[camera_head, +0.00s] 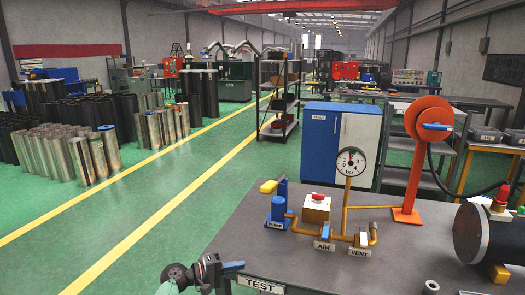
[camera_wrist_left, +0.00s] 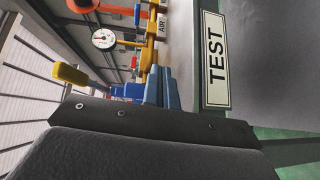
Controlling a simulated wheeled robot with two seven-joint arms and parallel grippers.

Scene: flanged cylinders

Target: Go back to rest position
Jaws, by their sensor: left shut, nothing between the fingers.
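My left gripper (camera_head: 233,266) is low in the head view, at the near left corner of the grey test bench (camera_head: 380,262), close to the TEST label (camera_head: 261,286). Its blue fingers are shut and empty, and they also show in the left wrist view (camera_wrist_left: 162,88). In that view the TEST label (camera_wrist_left: 214,60) appears turned on its side, right of the fingers. My right gripper is not in view. A black flanged cylinder (camera_head: 482,235) lies at the right of the bench.
The bench carries a gauge (camera_head: 350,162), yellow pipes, a blue pump (camera_head: 279,209) and an orange reel stand (camera_head: 413,180). Grey cylinders (camera_head: 80,160) stand on the left. Green floor (camera_head: 180,215) left of the bench is clear.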

